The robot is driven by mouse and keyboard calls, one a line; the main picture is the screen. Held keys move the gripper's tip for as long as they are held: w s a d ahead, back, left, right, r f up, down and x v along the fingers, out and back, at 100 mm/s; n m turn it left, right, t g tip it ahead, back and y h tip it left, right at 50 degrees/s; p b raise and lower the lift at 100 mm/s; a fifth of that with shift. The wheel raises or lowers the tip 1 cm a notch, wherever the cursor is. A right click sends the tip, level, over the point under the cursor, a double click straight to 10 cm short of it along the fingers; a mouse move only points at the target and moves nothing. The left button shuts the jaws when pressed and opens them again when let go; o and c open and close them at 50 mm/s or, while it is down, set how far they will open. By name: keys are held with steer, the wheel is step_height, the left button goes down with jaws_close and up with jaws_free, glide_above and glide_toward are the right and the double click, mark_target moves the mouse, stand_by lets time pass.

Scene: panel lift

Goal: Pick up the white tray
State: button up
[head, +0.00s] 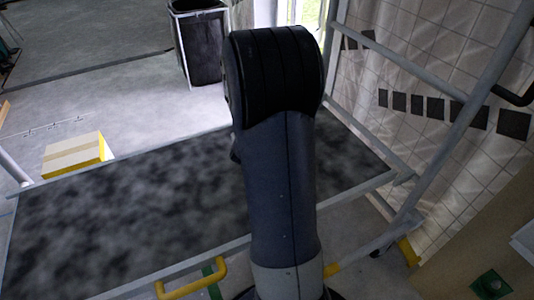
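I cannot make out a white tray in the head view. A dark, mottled flat surface with a pale grey rim (140,162) spans the left and middle of the view. My own dark arm stands upright in front of it and hides part of it. My gripper is not in view. A pale grey edge of something (524,240) shows at the far right, cut off by the frame; I cannot tell what it is.
A beige and yellow box (75,154) lies beyond the surface at left. A black bin (201,45) stands behind. A yellow handle (192,284) is at the front edge. A grey metal frame (460,125) rises at right before a tiled wall. Open floor lies at upper left.

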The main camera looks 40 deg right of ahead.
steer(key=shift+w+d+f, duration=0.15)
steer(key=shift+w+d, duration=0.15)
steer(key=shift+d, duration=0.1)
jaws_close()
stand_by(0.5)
